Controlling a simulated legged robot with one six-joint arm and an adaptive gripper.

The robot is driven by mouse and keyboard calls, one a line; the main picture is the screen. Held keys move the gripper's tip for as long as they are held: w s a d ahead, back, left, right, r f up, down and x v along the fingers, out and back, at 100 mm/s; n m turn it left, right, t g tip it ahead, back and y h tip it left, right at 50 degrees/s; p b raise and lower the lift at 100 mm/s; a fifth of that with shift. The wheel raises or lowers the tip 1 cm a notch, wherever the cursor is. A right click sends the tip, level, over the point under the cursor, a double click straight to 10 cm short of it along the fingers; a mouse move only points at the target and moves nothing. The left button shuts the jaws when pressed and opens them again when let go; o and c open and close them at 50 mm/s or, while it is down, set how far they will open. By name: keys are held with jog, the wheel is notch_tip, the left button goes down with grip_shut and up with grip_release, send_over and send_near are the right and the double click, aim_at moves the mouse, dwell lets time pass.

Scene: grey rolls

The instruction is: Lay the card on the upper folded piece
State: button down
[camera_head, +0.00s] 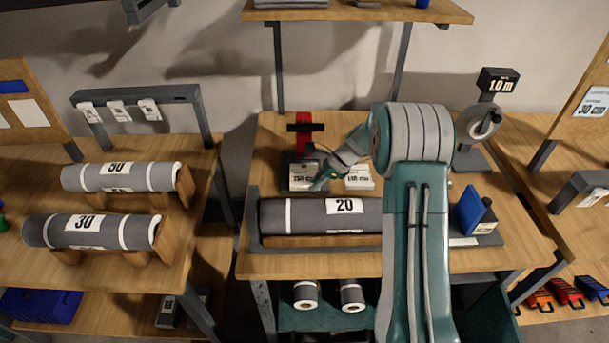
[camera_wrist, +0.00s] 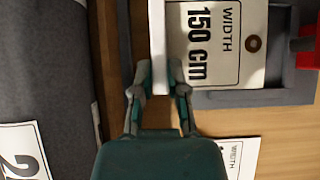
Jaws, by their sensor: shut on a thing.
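A white card (camera_wrist: 208,42) printed "WIDTH 150 cm" lies over a grey stand in the wrist view, with a brown-ringed hole at one end. It also shows in the head view (camera_head: 303,177). My gripper (camera_wrist: 160,80) is shut on the bright white strip along the card's near edge; its fingertips also show in the head view (camera_head: 318,183). I cannot tell whether the card is clear of the stand. Grey folded material (camera_head: 290,4) shows on the high shelf at the picture's top edge; its upper part is cut off.
A second WIDTH card (camera_wrist: 238,157) lies on the table beside the stand. A grey roll marked 20 (camera_head: 345,214) lies in front. A red upright (camera_head: 304,130) stands behind the stand. The shelf (camera_head: 400,11) overhangs the back. A blue block (camera_head: 469,210) stands right.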

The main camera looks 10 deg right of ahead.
jog(key=shift+r, duration=1.45)
